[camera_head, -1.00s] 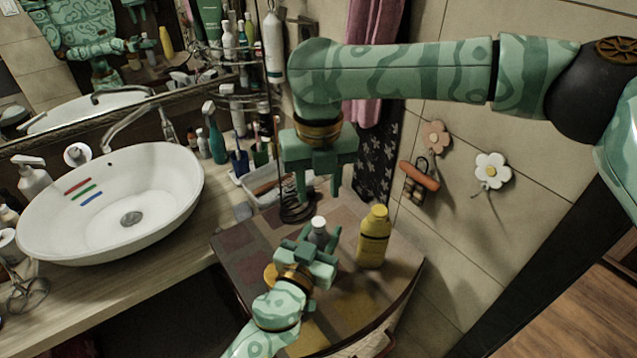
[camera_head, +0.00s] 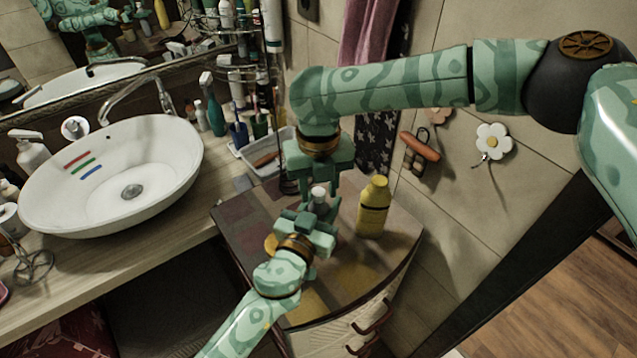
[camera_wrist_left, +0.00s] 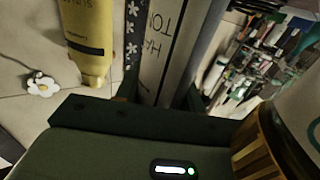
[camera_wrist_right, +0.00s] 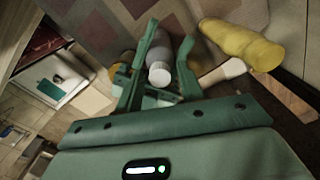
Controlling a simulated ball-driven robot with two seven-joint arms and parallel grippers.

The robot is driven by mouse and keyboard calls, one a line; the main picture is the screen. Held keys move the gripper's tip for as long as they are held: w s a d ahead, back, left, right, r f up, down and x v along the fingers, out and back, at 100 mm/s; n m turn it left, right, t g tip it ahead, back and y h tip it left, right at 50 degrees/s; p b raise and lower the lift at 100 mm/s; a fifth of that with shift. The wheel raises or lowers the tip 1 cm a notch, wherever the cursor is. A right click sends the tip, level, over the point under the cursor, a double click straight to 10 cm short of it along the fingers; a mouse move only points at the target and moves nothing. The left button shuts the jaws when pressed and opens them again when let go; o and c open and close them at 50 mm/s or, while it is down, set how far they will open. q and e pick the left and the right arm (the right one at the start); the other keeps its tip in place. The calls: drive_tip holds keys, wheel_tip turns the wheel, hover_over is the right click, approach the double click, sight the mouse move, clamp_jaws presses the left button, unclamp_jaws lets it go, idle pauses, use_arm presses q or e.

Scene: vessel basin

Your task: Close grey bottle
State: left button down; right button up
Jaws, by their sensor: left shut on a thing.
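The grey bottle (camera_head: 320,210) stands upright on the small cabinet top, with a pale cap (camera_head: 318,192) on its top. I cannot tell how tightly the cap sits. My left gripper (camera_head: 312,222) is shut on the bottle's body; its lettered side fills the middle of the left wrist view (camera_wrist_left: 165,45). My right gripper (camera_head: 321,180) points down right above the bottle, with its fingers apart. In the right wrist view the white cap (camera_wrist_right: 160,73) shows between green fingers, and the grey body lies behind it.
A yellow bottle (camera_head: 373,207) stands close to the right of the grey bottle. A white basin (camera_head: 125,205) is on the counter at left. A grey tray (camera_head: 250,150) lies behind. The wall with flower hooks (camera_head: 493,142) is at right.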

clamp_jaws()
drive_tip(key=shift+m, duration=1.2)
drive_tip(key=m, duration=0.8)
drive_tip(key=shift+m, duration=0.3)
drive_tip(key=m, duration=2.2)
drive_tip(key=shift+f, duration=0.1)
drive_tip(key=shift+o, duration=1.3)
unclamp_jaws()
